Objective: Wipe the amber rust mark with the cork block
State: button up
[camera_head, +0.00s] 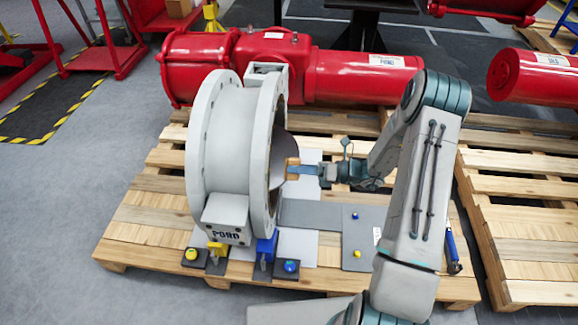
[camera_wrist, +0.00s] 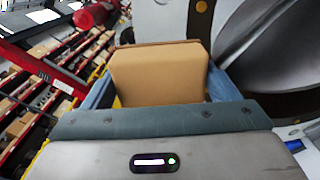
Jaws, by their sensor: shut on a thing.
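My gripper (camera_head: 301,170) is shut on the cork block (camera_head: 292,166), a tan block at the opening of the large grey valve ring (camera_head: 205,130). In the wrist view the cork block (camera_wrist: 158,72) sits between my two blue fingers, with a darker brown strip along its far edge. The curved dark grey disc (camera_wrist: 270,45) inside the valve is to the right of the block there. I cannot tell whether the block touches it. No amber rust mark shows clearly in either view.
The valve stands on a wooden pallet (camera_head: 140,231) with a red actuator (camera_head: 340,76) behind it. Grey plates (camera_head: 362,225) and small blue and yellow knobs lie near its base. A second pallet (camera_head: 520,220) is at the right. Clear floor (camera_head: 60,200) lies to the left.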

jog(key=shift+d, duration=0.2)
jog(key=shift+s+d, duration=0.15)
jog(key=shift+d, duration=0.55)
jog(key=shift+s+d, duration=0.15)
jog(key=shift+d, duration=0.5)
